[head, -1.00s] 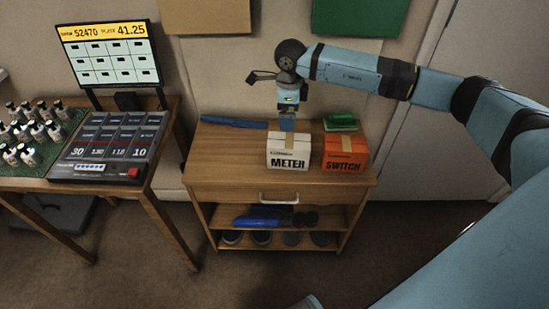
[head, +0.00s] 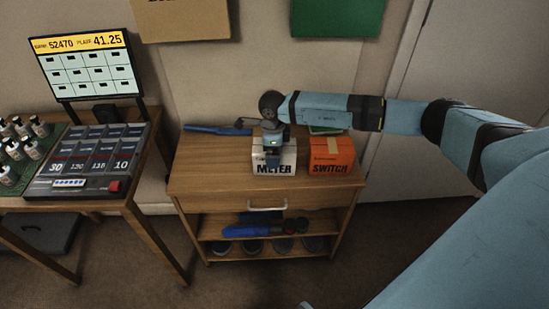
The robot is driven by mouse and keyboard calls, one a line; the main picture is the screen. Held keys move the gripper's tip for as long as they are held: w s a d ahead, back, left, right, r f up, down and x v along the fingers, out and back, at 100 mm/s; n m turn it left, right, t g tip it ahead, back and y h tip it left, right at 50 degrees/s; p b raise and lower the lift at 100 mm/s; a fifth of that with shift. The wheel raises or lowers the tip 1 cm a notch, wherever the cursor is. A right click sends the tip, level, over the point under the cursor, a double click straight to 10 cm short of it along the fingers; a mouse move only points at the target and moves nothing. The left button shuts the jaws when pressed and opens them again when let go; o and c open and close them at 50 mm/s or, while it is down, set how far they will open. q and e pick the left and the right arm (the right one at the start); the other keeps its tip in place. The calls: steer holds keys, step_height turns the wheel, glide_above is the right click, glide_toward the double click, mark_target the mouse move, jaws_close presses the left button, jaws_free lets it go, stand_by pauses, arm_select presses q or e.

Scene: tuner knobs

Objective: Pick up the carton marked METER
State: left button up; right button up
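The white carton marked METER (head: 287,159) stands on the top of the wooden cabinet, left of the orange carton marked SWITCH (head: 334,158). My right arm comes in from the right, and its gripper (head: 272,160) is down at the METER carton, in front of its middle and hiding part of its top and front. The fingertips overlap the carton, and I cannot tell whether they touch it or how far apart they are. The carton looks upright and resting on the cabinet. My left gripper is not in view.
A blue tool (head: 212,130) lies at the cabinet top's (head: 205,175) back left, and a green item (head: 325,130) behind the cartons is mostly hidden. The cabinet top's front left is clear. A table with a keypad device (head: 90,160) and bottles stands to the left.

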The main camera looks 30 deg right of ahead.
steer(key=shift+f, duration=0.4)
steer(key=c, duration=1)
steer(key=shift+o, duration=0.2)
steer(key=shift+r, duration=0.15)
